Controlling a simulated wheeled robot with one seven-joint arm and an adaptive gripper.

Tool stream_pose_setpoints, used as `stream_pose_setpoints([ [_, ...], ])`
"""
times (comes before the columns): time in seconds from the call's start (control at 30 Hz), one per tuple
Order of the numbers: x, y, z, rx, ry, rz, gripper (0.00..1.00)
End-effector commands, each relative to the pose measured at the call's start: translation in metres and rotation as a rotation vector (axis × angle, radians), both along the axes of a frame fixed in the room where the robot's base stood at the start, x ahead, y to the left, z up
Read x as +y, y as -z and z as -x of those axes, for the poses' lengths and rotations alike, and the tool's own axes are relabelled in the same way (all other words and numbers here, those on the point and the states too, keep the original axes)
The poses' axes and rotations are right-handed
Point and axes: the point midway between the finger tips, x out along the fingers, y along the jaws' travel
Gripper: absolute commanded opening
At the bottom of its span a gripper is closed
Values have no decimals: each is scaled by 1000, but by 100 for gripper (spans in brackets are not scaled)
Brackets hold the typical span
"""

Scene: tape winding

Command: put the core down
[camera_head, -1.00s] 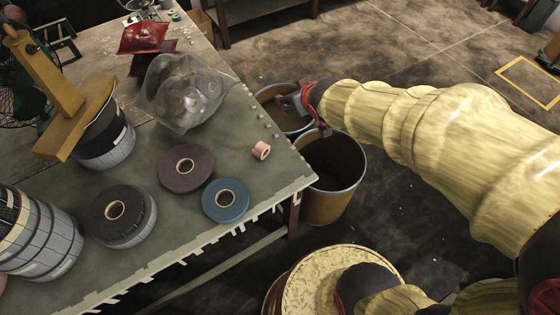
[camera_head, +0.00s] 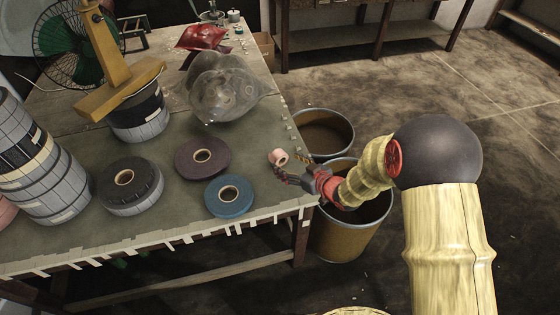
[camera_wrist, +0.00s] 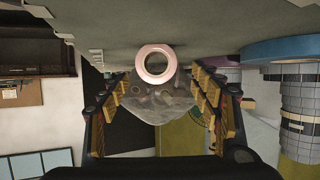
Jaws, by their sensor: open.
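The core, a small pink roll (camera_head: 278,157), sits on the grey-green table top near its right edge. My gripper (camera_head: 279,173) is open and empty beside it, coming in from the right over the table edge. In the wrist view, which looks upside down, the core's round pink end (camera_wrist: 141,66) with its hole faces me. It lies ahead, in line with the gap between my two spread fingers (camera_wrist: 160,92). I see no finger touching it.
A blue roll (camera_head: 228,209), a purple roll (camera_head: 189,158) and a black roll (camera_head: 130,198) lie left of the core. A clear bag (camera_head: 228,90) is behind. Two bins (camera_head: 345,240) stand on the floor beyond the table edge, under my arm.

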Motion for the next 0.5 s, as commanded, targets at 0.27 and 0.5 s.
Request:
stream_pose_setpoints([
  [0.27,15,19,-26,-1,-2,1,64],
  [0.5,24,22,-38,0,2,1,64],
])
